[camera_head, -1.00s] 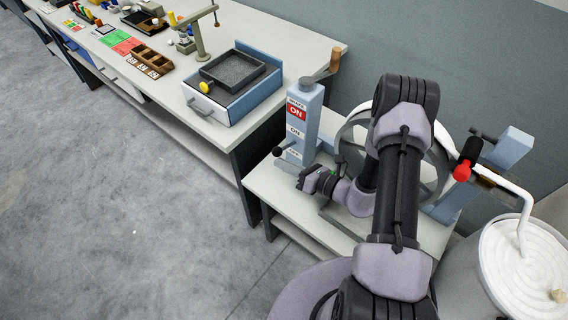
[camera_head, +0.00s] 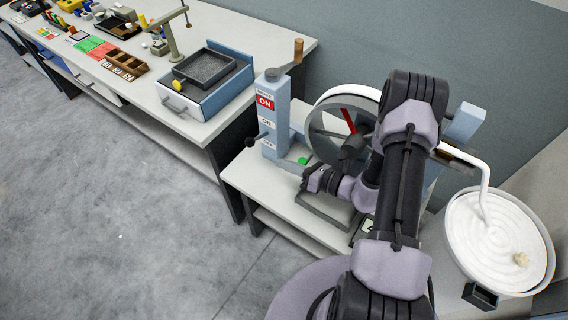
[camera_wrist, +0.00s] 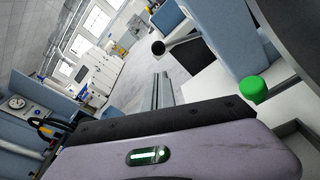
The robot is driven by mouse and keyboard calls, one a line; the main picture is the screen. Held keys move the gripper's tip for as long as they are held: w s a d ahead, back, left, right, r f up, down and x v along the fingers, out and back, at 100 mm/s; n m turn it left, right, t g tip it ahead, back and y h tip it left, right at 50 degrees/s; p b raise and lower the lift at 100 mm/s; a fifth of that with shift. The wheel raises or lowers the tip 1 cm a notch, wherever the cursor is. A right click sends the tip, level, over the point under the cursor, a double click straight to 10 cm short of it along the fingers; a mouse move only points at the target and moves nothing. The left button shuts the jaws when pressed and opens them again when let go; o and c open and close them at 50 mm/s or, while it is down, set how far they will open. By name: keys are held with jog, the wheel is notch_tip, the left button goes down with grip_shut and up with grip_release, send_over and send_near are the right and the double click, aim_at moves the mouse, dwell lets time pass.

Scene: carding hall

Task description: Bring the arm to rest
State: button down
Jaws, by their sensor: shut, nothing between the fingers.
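My gripper (camera_head: 308,181) is at the end of my folded arm, low in front of the spoked wheel (camera_head: 319,126) and just right of the blue control post (camera_head: 270,135). In the wrist view its two grey fingers (camera_wrist: 162,91) lie together with nothing between them. The gripper looks apart from the post, though the gap is hard to judge. My arm hides part of the wheel and of the machine behind it.
A green button (camera_head: 303,161) sits beside the post, close to my gripper; it also shows in the wrist view (camera_wrist: 254,89). The post carries a dark-knobbed lever (camera_head: 250,141). A round white can (camera_head: 470,245) stands right. A long bench (camera_head: 225,30) runs left; the floor before it is clear.

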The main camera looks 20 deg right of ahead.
jog(key=shift+w+a, duration=0.1)
jog(key=s+a+r+n+g+y+b, duration=0.1)
jog(key=s+a+r+n+g, duration=0.4)
jog(key=r+n, duration=0.3)
jog(key=s+a+r+n+g+b, duration=0.1)
jog(key=s+a+r+n+g, duration=0.2)
jog(key=a+r+n+g, duration=0.35)
jog(key=s+d+r+n+t+h+b, duration=0.1)
jog(key=s+d+r+n+t+h, duration=0.1)
jog(key=s+r+n+h, duration=0.3)
jog(key=s+d+r+n+t+h+b, duration=0.1)
jog(key=s+d+r+n+t+h, duration=0.1)
jog(key=s+r+n+h, duration=0.3)
jog(key=s+n+t, duration=0.1)
jog(key=s+n, duration=0.3)
jog(key=n, duration=0.1)
jog(key=shift+d+r, duration=0.35)
